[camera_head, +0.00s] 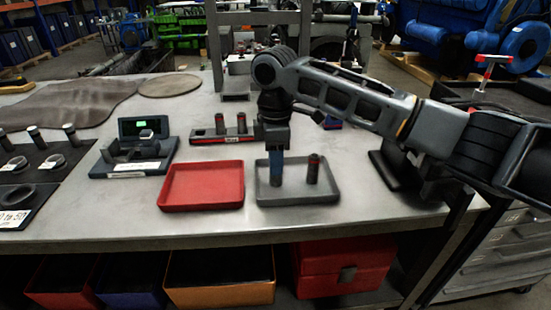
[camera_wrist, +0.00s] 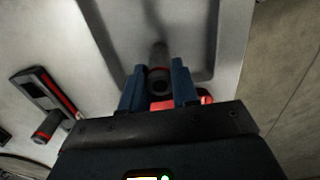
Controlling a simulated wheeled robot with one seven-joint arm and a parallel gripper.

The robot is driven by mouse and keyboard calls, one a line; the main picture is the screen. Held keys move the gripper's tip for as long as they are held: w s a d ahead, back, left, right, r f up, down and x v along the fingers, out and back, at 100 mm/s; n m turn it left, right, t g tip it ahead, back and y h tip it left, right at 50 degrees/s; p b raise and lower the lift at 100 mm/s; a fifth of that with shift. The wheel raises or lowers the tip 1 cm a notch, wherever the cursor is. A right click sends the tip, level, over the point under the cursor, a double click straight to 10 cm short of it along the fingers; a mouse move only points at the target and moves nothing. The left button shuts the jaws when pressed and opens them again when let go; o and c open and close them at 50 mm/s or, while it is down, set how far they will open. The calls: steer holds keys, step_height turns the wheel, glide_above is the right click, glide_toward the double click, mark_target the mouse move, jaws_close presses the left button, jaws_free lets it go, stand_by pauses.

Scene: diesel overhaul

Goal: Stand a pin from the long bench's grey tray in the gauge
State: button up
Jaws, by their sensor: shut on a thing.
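The grey tray (camera_head: 330,196) is on the long bench, right of the red tray. My gripper (camera_head: 276,168) points down into its left part, and its blue fingers are shut on a dark pin. In the wrist view, this pin (camera_wrist: 159,80) is seen end-on between the fingertips (camera_wrist: 160,88); its lower part is hard to see. The likely gauge (camera_head: 133,160), a blue-grey unit with a raised green-lit display, stands farther left on the bench.
A red tray (camera_head: 202,186) lies between the gauge and the grey tray. Behind it is a dark block (camera_head: 210,138) with upright pins. A dark mat (camera_head: 35,165) at left bears rings and several pins. The bench front between mat and trays is clear.

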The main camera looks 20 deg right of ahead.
jaws_close()
steer(key=shift+r, duration=0.1)
steer(key=shift+r, duration=0.1)
steer(key=shift+r+p, duration=2.4)
steer(key=shift+r, duration=0.15)
steer(key=shift+a, duration=0.1)
